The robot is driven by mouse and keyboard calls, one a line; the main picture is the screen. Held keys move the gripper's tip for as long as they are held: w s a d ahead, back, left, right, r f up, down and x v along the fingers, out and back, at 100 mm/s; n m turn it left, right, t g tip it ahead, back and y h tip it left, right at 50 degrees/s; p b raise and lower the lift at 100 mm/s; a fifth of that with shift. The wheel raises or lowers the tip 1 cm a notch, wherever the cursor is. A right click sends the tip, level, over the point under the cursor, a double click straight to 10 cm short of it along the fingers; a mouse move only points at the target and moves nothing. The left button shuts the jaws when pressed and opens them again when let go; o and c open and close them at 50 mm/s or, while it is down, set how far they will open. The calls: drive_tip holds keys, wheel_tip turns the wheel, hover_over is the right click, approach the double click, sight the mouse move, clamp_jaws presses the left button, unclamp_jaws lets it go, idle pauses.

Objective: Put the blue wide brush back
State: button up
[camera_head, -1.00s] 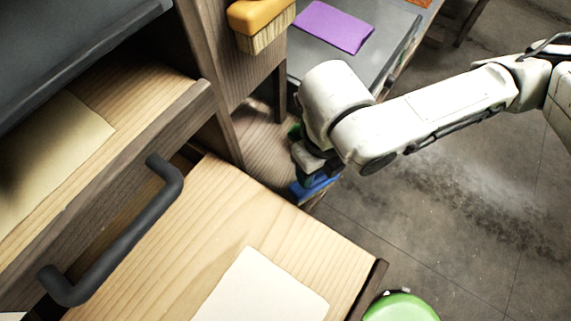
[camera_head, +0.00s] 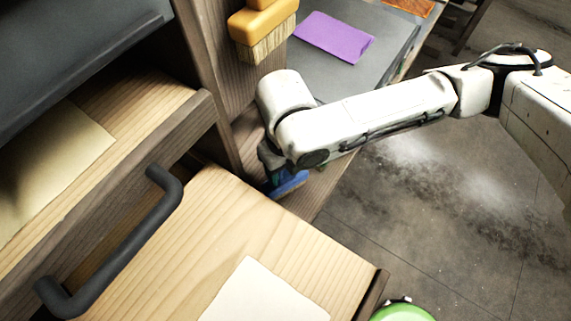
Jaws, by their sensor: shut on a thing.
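The blue wide brush (camera_head: 290,184) shows as a blue piece below the end of my arm, just past the far corner of the light wooden surface. My gripper (camera_head: 272,160) is at the end of the arm, mostly hidden by the white wrist. It is shut on the blue brush. The lower part of the brush is hidden behind the wooden edge, so I cannot tell whether it touches anything. A brown wooden surface (camera_head: 322,183) lies beside and beyond the brush.
A yellow brush (camera_head: 262,28) hangs on the wooden upright (camera_head: 212,62). A purple sheet (camera_head: 334,37) lies on a grey top behind the arm. A dark handle (camera_head: 125,245) juts out at the left. A green round object (camera_head: 402,312) is at the bottom. Open floor lies right.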

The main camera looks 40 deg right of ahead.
drive_tip(key=shift+f, duration=0.1)
drive_tip(key=o, duration=0.6)
drive_tip(key=shift+f, duration=0.1)
drive_tip(key=o, duration=0.4)
drive_tip(key=shift+r, duration=3.95)
